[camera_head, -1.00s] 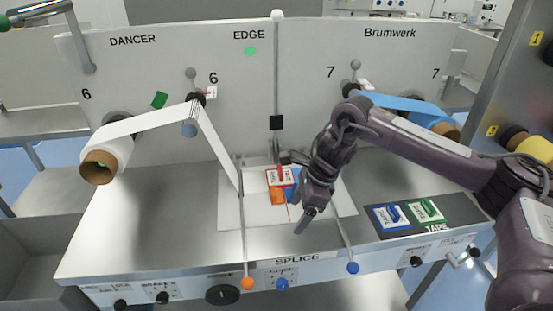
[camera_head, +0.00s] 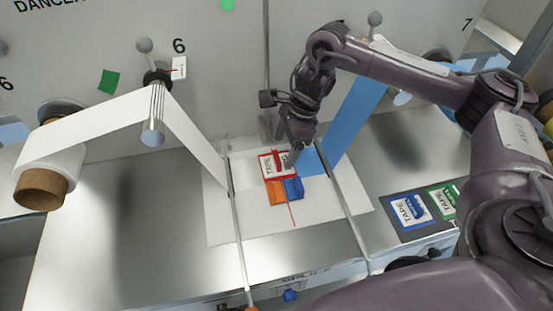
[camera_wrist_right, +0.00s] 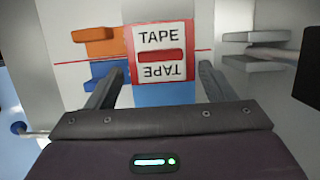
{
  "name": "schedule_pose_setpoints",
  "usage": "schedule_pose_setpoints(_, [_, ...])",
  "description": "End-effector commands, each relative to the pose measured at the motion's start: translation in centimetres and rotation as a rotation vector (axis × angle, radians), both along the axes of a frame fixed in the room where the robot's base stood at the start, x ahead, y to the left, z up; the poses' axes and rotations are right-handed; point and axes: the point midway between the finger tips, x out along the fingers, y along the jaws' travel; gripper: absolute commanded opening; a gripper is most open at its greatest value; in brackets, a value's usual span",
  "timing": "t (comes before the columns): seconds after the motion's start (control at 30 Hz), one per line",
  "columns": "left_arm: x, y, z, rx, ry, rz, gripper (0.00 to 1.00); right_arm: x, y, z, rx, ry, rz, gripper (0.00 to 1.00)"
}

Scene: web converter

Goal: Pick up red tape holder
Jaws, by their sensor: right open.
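The red tape holder (camera_head: 268,168) is a white and red square marked TAPE with a raised red grip bar. It sits at the splice area, at the back edge of the orange and blue blocks. In the right wrist view the red tape holder (camera_wrist_right: 161,53) lies straight ahead, between and just beyond my fingertips. My right gripper (camera_head: 287,158) is open and empty, at the holder's right side in the head view. The fingers also show in the right wrist view (camera_wrist_right: 155,85), spread on either side of the holder, with no visible contact. My left gripper is not in view.
An orange block (camera_head: 276,192) and a blue block (camera_head: 293,188) sit in front of the holder. White web (camera_head: 200,140) and blue web (camera_head: 355,115) slope down beside it. Blue (camera_head: 410,211) and green (camera_head: 444,201) tape holders rest at the right. The left metal tabletop (camera_head: 130,230) is clear.

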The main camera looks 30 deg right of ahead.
Motion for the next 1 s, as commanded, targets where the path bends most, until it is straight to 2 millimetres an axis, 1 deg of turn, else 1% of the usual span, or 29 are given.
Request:
schedule_pose_setpoints(0.03, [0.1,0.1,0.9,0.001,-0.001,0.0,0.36,-0.1,0.4,-0.3,-0.001,0.006,0.002,0.76])
schedule_pose_setpoints(0.13, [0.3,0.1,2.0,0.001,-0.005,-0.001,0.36,0.0,1.0,-1.6,-0.002,0.006,0.001,0.76])
schedule_pose_setpoints(0.2, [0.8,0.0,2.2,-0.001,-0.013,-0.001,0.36,0.1,1.3,-2.8,0.0,0.005,0.001,0.76])
schedule_pose_setpoints(0.3, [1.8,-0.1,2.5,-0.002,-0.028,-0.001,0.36,0.3,1.5,-3.7,0.001,0.003,0.0,0.76])
schedule_pose_setpoints(0.43, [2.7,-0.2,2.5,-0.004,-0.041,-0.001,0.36,0.3,1.7,-4.2,0.0,0.001,0.0,0.76])
schedule_pose_setpoints(0.57, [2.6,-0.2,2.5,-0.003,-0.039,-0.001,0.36,0.3,1.6,-4.2,0.0,0.001,0.0,0.76])
schedule_pose_setpoints(0.67, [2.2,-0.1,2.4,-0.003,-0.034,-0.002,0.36,0.3,1.6,-4.1,0.0,0.001,0.0,0.65])
schedule_pose_setpoints(0.83, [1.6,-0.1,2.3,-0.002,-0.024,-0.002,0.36,0.3,1.6,-4.1,0.001,0.001,-0.001,0.42])
schedule_pose_setpoints(0.87, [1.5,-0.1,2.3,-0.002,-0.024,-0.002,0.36,0.3,1.6,-4.1,0.001,0.0,-0.001,0.41])
schedule_pose_setpoints(1.0, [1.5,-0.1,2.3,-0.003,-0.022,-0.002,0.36,0.3,1.6,-4.1,0.001,0.0,-0.001,0.41])
